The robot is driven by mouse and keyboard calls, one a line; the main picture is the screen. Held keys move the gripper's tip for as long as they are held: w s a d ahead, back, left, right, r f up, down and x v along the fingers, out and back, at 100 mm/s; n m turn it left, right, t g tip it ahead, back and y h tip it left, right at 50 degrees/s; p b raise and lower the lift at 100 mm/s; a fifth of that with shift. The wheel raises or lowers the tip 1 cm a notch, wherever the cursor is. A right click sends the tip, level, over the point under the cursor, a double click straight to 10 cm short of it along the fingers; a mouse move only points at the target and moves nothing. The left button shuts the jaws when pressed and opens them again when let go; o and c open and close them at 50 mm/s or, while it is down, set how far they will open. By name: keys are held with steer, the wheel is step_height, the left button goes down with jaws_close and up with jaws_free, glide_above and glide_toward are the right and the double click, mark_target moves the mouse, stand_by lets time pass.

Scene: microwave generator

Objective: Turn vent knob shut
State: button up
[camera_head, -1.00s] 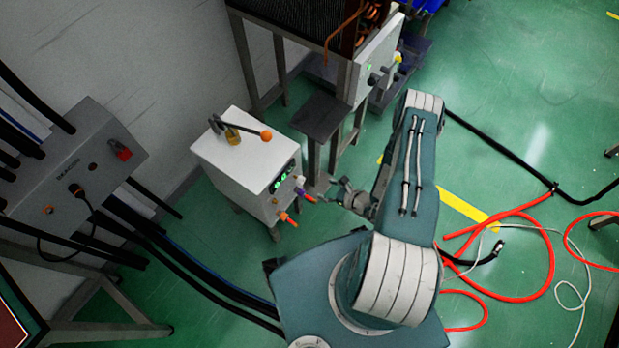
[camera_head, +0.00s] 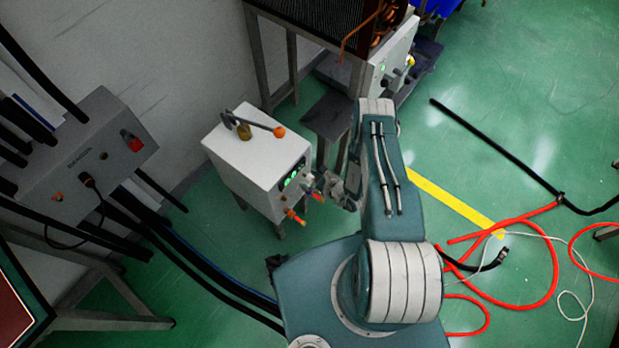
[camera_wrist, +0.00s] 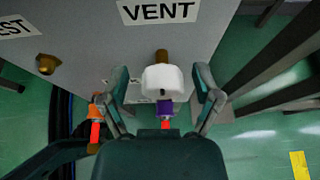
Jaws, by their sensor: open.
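The vent knob (camera_wrist: 163,80) is a white knob on a brass stem, below the VENT label (camera_wrist: 158,11) on the grey panel in the wrist view. My gripper (camera_wrist: 162,88) is open, with one dark finger on each side of the knob and gaps visible between them. In the head view my gripper (camera_head: 335,189) is at the front face of the white box (camera_head: 258,160). The knob is hard to make out there. A purple and red fitting (camera_wrist: 166,112) shows just below the knob in the wrist view.
A brass fitting (camera_wrist: 46,64) sits left of the knob, and an orange-red connector (camera_wrist: 96,122) lies below left. A lever with an orange ball (camera_head: 279,132) is on the box top. A metal frame (camera_head: 330,115) stands close behind. Red hoses (camera_head: 520,297) lie on the floor to the right.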

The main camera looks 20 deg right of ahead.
steer(key=c, duration=0.4)
steer(key=shift+d, duration=0.2)
jaws_close()
steer(key=m+y, duration=0.1)
steer(key=m, duration=0.1)
steer(key=shift+w+d+m+g+y, duration=0.1)
steer(key=shift+m+g+y, duration=0.3)
steer(key=m+y, duration=0.2)
steer(key=m, duration=0.1)
steer(key=shift+f+g, duration=0.15)
steer(key=shift+g, duration=0.25)
steer(key=m+y, duration=0.1)
steer(key=m, duration=0.2)
steer(key=shift+w+d+m+y, duration=0.1)
steer(key=shift+m+y, duration=0.2)
steer(key=shift+y, duration=0.1)
steer(key=shift+f+m+y, duration=0.15)
steer(key=shift+m+y, duration=0.65)
steer(key=shift+m, duration=1.2)
